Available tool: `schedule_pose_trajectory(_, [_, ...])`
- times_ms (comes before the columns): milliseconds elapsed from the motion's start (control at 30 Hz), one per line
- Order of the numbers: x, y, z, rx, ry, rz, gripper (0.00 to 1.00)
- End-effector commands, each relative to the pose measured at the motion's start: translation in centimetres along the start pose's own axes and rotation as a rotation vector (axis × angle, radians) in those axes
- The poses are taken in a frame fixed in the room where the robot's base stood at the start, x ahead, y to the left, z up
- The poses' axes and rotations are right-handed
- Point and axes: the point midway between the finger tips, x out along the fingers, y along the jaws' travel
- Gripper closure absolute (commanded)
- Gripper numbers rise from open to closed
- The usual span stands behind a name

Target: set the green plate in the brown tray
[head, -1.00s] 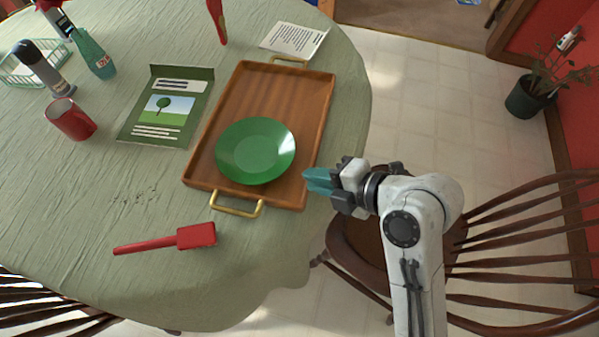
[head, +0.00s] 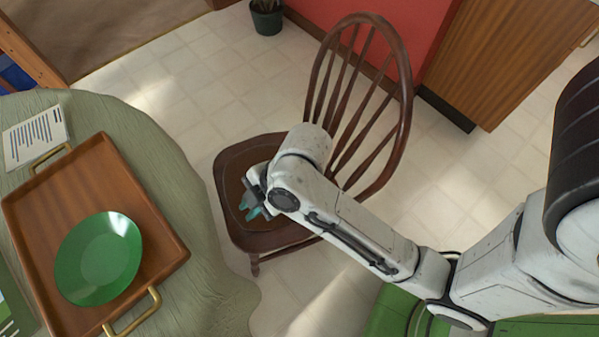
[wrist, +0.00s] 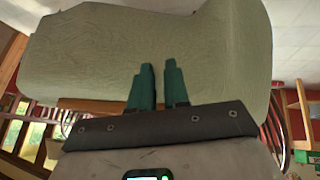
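The green plate (head: 98,262) lies inside the brown tray (head: 98,165), toward its near end in the head view. The tray is wooden with brass handles and rests on the cloth-covered table. My gripper (head: 249,207) is to the right of the tray, off the table edge and over a chair seat in the head view. Its teal fingers are a little apart with nothing between them; the gap also shows in the wrist view (wrist: 158,82). The wrist view shows the tablecloth beyond the fingers, but I cannot make out the plate there.
The table (head: 185,220) has a pale green cloth. A printed sheet (head: 36,137) lies beside the tray's far handle. A dark wooden chair (head: 262,236) stands right of the table, under my gripper. Tiled floor is open beyond, with a plant pot (head: 266,17) at the back.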

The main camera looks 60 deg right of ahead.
Motion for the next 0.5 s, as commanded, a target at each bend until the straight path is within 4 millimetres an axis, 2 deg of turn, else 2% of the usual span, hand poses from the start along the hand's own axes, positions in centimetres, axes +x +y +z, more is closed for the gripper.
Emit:
schedule_pose_trajectory(33, [-0.1, -0.9, 2.0, 0.136, -0.063, -0.009, 0.84])
schedule_pose_trajectory(100, [-0.6, -2.1, 4.8, 0.342, -0.154, -0.007, 0.84])
schedule_pose_trajectory(233, [-1.9, -4.2, 9.2, 0.696, -0.316, 0.037, 0.84])
schedule_pose_trajectory(400, [-3.5, -6.4, 13.0, 1.021, -0.461, 0.123, 0.84])
schedule_pose_trajectory(500, [-4.1, -7.0, 14.1, 1.122, -0.504, 0.16, 0.84])
